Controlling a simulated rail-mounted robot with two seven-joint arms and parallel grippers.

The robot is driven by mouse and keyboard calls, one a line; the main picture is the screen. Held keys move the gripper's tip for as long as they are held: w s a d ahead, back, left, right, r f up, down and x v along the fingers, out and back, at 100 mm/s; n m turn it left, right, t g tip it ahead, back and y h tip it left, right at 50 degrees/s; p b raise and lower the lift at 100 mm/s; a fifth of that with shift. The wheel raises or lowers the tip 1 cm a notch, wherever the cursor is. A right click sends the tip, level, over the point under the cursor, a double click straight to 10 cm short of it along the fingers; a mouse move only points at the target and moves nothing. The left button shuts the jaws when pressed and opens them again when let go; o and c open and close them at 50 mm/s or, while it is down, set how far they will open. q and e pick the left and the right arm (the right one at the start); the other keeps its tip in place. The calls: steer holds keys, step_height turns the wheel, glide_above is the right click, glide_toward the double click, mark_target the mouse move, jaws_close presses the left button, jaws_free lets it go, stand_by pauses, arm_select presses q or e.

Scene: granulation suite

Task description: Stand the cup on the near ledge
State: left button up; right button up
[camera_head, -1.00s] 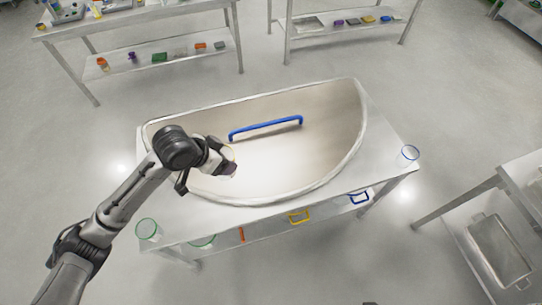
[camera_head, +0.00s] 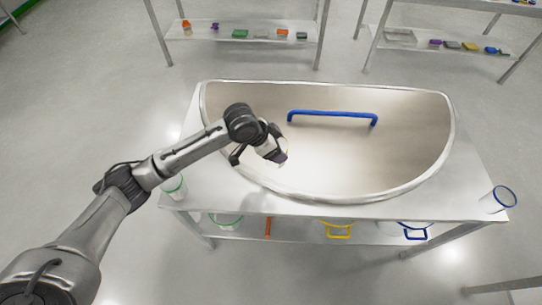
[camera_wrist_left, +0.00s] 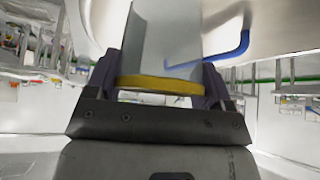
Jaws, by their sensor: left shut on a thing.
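My left gripper (camera_head: 278,153) is over the left front part of the half-round basin (camera_head: 380,165). In the left wrist view its two fingers (camera_wrist_left: 160,88) are shut on a clear, greyish cup (camera_wrist_left: 168,40) with a yellow rim (camera_wrist_left: 158,85); the rim lies on the side toward the wrist. In the head view the cup is small and mostly hidden by the gripper. The near ledge (camera_head: 300,207) is the flat bench strip in front of the basin. My right gripper is not in view.
A green-rimmed cup (camera_head: 174,190) stands at the bench's left corner, a blue-rimmed cup (camera_head: 497,200) at its right. A blue bar (camera_head: 332,117) is on the basin's back wall. Containers with yellow (camera_head: 338,230) and blue (camera_head: 412,231) handles are below the front edge. The ledge's middle looks clear.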

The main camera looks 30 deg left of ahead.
arm_select(q)
steer(key=shift+s+a+f+b, duration=0.65)
steer(key=shift+s+a+f, duration=0.75)
steer(key=shift+f, duration=0.45)
steer(key=shift+s+a+f+b, duration=0.7)
steer(key=shift+s+a+f, duration=0.65)
steer(key=shift+f, duration=0.5)
steer(key=shift+s+a+f+b, duration=0.65)
steer(key=shift+s+a+f, duration=0.75)
steer(key=shift+f, duration=0.45)
steer(key=shift+w+a, duration=0.1)
steer(key=shift+w, duration=0.1)
steer(key=o, duration=0.9)
